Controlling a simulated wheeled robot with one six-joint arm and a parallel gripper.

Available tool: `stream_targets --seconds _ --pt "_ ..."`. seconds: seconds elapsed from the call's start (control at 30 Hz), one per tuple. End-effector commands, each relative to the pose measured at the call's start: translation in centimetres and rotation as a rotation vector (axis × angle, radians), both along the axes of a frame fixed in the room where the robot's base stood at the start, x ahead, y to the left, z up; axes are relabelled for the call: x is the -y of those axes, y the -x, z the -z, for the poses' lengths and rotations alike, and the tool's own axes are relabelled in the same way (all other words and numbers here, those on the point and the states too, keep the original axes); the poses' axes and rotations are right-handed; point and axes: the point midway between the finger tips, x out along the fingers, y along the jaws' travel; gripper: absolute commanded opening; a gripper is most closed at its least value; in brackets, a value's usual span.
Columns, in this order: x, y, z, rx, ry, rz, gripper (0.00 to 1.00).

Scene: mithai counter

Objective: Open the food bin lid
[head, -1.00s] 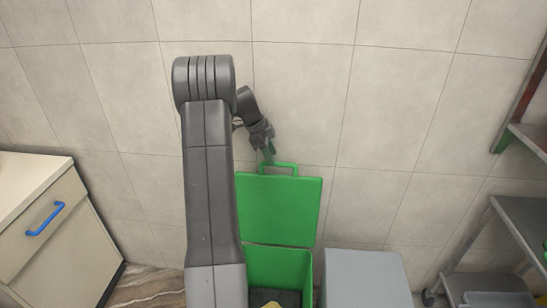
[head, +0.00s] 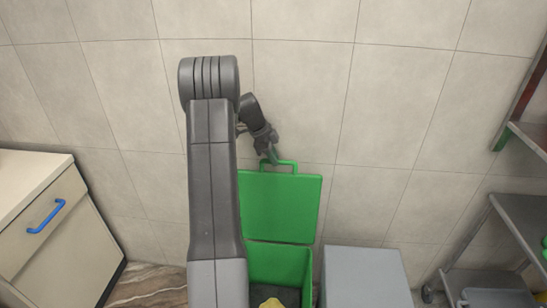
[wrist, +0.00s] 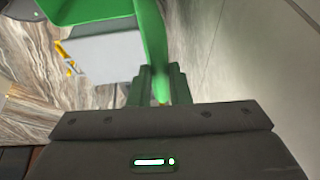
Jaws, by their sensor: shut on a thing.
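The green food bin (head: 284,262) stands against the tiled wall, partly hidden behind my arm. Its green lid (head: 279,208) is raised upright at the back, with the loop handle (head: 292,164) on its top edge. Something yellow (head: 270,303) shows inside the open bin. My gripper (head: 270,158) is at the left end of the handle and is shut on it. In the wrist view, the lid (wrist: 153,40) runs down to the fingers (wrist: 158,92), which close around its handle.
A grey bin (head: 366,280) stands to the right of the green bin. A cream cabinet with a blue handle (head: 46,216) is at the left. A metal shelf rack (head: 520,225) is at the right. The tiled wall (head: 300,90) is close behind the lid.

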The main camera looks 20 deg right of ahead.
Motion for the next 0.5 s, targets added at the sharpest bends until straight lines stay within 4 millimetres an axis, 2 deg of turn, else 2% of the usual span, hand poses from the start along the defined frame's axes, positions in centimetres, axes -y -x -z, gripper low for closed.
stream_targets --seconds 0.17,0.5 --pt "-0.5 0.8 0.3 0.024 0.013 -0.002 0.0" --pt "-2.0 4.0 0.1 0.093 0.046 -0.002 0.0"
